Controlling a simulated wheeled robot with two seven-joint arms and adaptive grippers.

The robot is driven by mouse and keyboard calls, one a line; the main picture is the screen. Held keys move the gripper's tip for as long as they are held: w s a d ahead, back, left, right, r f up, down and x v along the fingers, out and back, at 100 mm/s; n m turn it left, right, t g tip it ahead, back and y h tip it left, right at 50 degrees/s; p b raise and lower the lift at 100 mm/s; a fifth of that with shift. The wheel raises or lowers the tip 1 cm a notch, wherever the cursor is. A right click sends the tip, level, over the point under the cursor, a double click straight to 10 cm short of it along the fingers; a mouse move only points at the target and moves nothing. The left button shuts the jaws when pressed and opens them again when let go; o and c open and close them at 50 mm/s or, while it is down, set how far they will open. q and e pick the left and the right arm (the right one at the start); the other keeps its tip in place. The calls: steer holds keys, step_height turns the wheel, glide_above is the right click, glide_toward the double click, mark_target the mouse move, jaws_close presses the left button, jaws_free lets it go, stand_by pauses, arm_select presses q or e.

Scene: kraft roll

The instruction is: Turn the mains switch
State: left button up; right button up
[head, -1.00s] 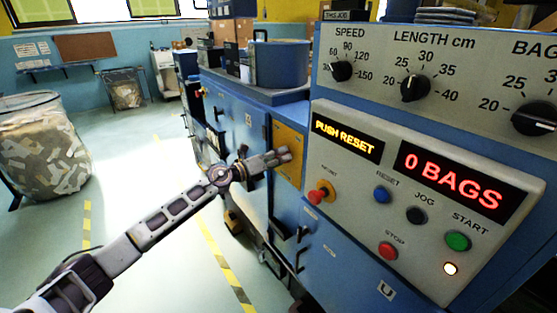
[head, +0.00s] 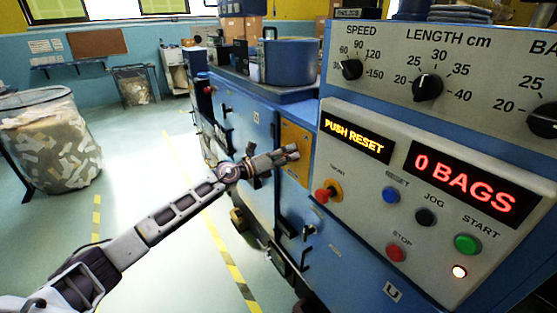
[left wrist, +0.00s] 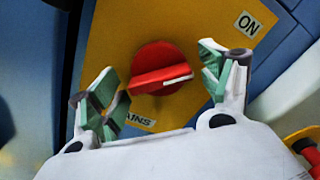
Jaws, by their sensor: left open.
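The mains switch (left wrist: 160,68) is a red rotary knob on a yellow plate (left wrist: 110,30), seen in the left wrist view. Its raised grip bar lies nearly level, with a white mark toward the right end. An ON label (left wrist: 247,24) is at the plate's upper right, and a partly hidden label ending in AINS is below the knob. My left gripper (left wrist: 155,85) is open, with one green-padded finger on each side of the knob, apart from it. In the head view my left gripper (head: 290,154) is in front of the yellow plate (head: 296,140), and the knob is hidden there.
The control panel (head: 330,118) is to the right, with PUSH RESET and 0 BAGS displays. A red knob on yellow (head: 327,191) sits near the gripper. A wire bin of scraps (head: 50,140) stands at left. The floor between is clear.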

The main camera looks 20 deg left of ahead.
arm_select(q)
steer(key=v, duration=1.2)
stand_by(0.8)
stand_by(0.8)
